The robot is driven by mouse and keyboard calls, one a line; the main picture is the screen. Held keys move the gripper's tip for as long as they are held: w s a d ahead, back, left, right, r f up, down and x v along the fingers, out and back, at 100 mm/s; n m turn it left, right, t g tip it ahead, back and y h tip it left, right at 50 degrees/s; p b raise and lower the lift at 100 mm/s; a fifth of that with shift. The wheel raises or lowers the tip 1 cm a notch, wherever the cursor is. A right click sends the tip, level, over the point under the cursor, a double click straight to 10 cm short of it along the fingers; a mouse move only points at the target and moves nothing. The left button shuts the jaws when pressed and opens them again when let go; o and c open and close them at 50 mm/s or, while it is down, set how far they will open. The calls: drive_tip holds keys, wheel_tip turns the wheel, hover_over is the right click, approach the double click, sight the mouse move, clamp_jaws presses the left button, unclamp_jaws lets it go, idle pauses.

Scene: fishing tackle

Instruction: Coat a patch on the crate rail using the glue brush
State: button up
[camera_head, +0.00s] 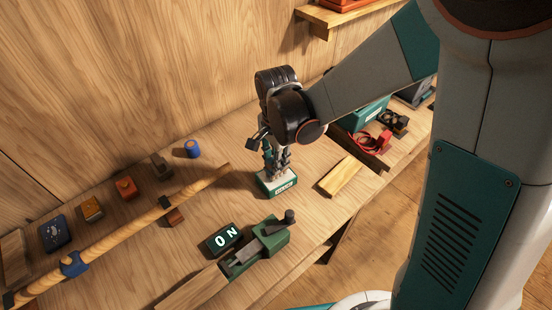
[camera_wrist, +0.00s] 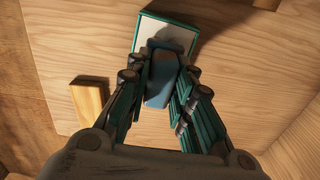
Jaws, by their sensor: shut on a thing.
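My gripper (camera_head: 277,162) points down over a teal box with a pale top and a label (camera_head: 279,184) on the bench. In the wrist view the gripper's fingers (camera_wrist: 160,75) are closed around a blue, block-like handle (camera_wrist: 160,82), which looks like the glue brush. The same box (camera_wrist: 178,32) shows just beyond the handle. The brush's bristle end is hidden, and I cannot tell whether it touches the box. No crate rail can be made out for certain; a pale wooden bar (camera_head: 339,175) lies right of the box.
A green vise (camera_head: 258,246) and a dark "ON" block (camera_head: 224,239) stand in front. A long wooden rod (camera_head: 130,230) crosses the left. A blue roll (camera_head: 192,149) and small blocks lie near the wall. A red cable (camera_head: 372,142) and dark plank (camera_head: 363,155) are at right.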

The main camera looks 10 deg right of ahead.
drive_tip(key=shift+s+f+b, duration=0.1)
drive_tip(key=shift+f+b, duration=0.25)
idle(1.4)
drive_tip(key=shift+r, duration=0.1)
drive_tip(key=shift+r+p, duration=2.4)
drive_tip(key=shift+r, duration=1.05)
